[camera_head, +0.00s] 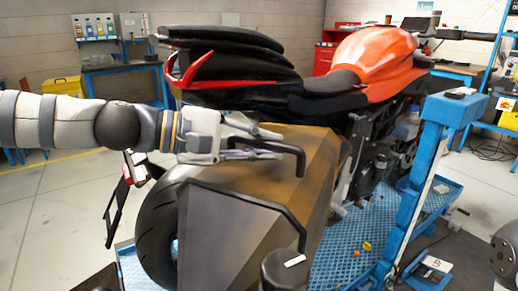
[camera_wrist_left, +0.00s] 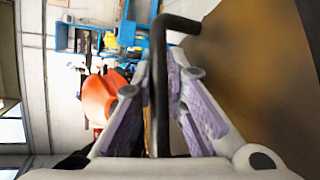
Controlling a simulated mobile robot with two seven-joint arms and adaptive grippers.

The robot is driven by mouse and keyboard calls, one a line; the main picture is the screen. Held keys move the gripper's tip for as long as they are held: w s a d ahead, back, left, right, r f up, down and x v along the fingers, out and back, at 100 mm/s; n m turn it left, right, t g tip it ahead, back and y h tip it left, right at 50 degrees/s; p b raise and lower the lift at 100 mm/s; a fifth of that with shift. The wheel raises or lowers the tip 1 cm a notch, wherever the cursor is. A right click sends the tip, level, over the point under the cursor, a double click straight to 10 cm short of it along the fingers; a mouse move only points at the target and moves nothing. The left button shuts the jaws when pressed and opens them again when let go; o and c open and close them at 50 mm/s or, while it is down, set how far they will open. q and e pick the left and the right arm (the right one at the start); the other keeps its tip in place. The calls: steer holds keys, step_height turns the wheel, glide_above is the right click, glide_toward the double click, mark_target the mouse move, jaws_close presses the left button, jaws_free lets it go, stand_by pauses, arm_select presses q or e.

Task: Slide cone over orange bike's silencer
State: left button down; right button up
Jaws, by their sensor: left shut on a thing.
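The cone (camera_head: 255,205) is a large brown-gold, faceted, tapered shell with a dark grey end face and black bar handles. It stands beside the rear wheel (camera_head: 157,225) of the orange bike (camera_head: 375,62). My left gripper (camera_head: 281,147) is shut on the cone's upper black handle (camera_head: 300,160). In the left wrist view the handle (camera_wrist_left: 160,50) runs between the two fingers (camera_wrist_left: 165,85), with the cone's brown wall (camera_wrist_left: 245,65) to the right. The silencer is hidden, and I cannot tell how far the cone covers it.
The bike stands over a blue grated platform (camera_head: 345,245) with small yellow and orange pieces (camera_head: 362,248) on it. A blue post (camera_head: 445,125) rises on the right. Workbenches line the back; open floor lies left.

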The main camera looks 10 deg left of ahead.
mark_target(285, 142)
arm_select(q)
steer(key=w+b, duration=0.1)
steer(key=w, duration=0.2)
steer(key=w+d, duration=0.1)
steer(key=w, duration=0.3)
steer(key=w+d+b, duration=0.1)
steer(key=w, duration=0.3)
steer(key=shift+w+d+f+b, duration=0.15)
steer(key=shift+f+b, duration=0.15)
steer(key=shift+w+d+r, duration=0.1)
steer(key=shift+w, duration=0.2)
steer(key=shift+r, duration=0.25)
arm_select(e)
steer(key=shift+g, duration=0.8)
steer(key=s+f, duration=0.4)
arm_select(q)
steer(key=shift+w, duration=0.1)
steer(key=c, duration=1.6)
jaws_free()
steer(key=shift+w, duration=0.1)
steer(key=v, duration=1.2)
arm_select(e)
steer(key=shift+w, duration=0.1)
